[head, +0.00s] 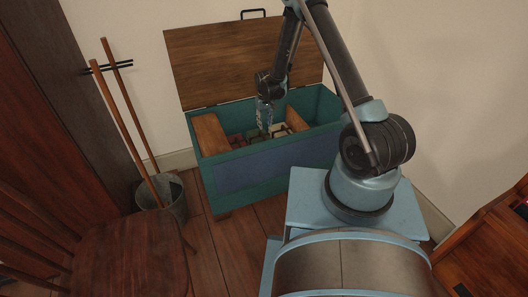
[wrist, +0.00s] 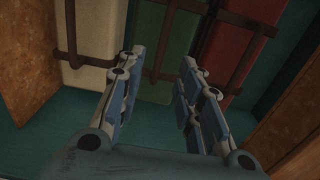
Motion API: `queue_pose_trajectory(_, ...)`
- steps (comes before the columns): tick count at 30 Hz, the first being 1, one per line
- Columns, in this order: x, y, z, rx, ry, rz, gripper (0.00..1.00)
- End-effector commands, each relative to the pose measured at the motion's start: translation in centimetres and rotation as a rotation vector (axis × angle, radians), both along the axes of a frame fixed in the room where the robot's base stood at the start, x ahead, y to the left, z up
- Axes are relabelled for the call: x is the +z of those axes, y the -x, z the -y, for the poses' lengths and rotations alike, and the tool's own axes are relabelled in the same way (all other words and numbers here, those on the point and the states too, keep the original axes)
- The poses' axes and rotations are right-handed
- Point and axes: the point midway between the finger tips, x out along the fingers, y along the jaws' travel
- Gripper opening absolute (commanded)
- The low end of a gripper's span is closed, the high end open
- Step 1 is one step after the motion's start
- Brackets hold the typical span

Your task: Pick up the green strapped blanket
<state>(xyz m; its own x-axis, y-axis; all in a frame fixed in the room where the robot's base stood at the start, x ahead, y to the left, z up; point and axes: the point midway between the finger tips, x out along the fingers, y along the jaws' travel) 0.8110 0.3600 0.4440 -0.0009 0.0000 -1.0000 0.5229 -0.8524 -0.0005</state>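The green strapped blanket (wrist: 175,35) lies in the chest in the wrist view, between a beige strapped blanket (wrist: 92,75) on the left and a red one (wrist: 235,45) on the right. Dark brown straps cross all three. My gripper (wrist: 162,56) is open, its two fingers pointing at the green blanket, one toward each side of it. I see no contact, and I cannot tell how far the fingertips are above it. In the head view my gripper (head: 265,130) reaches down into the chest, and the green blanket is small and partly hidden there.
The teal chest (head: 250,175) stands against the wall with its wooden lid (head: 225,60) raised behind. A wooden board (head: 210,134) is at its left end. A chair (head: 130,255), a bucket (head: 172,198) and leaning poles (head: 130,120) stand to the left.

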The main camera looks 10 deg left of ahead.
Motion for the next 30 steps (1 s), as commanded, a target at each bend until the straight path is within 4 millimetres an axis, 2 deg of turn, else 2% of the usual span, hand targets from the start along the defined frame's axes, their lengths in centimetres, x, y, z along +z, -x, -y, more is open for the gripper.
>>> queue_pose_trajectory(9, -4.5, 0.0, 0.0, 0.000, 0.000, 0.000, 0.33)
queue_pose_trajectory(15, -6.1, 0.0, 0.0, 0.000, 0.000, 0.000, 0.33)
queue_pose_trajectory(20, -6.6, 0.1, 0.0, 0.000, 0.000, 0.000, 0.33)
queue_pose_trajectory(30, -10.4, 0.3, -0.2, 0.000, 0.000, 0.000, 0.33)
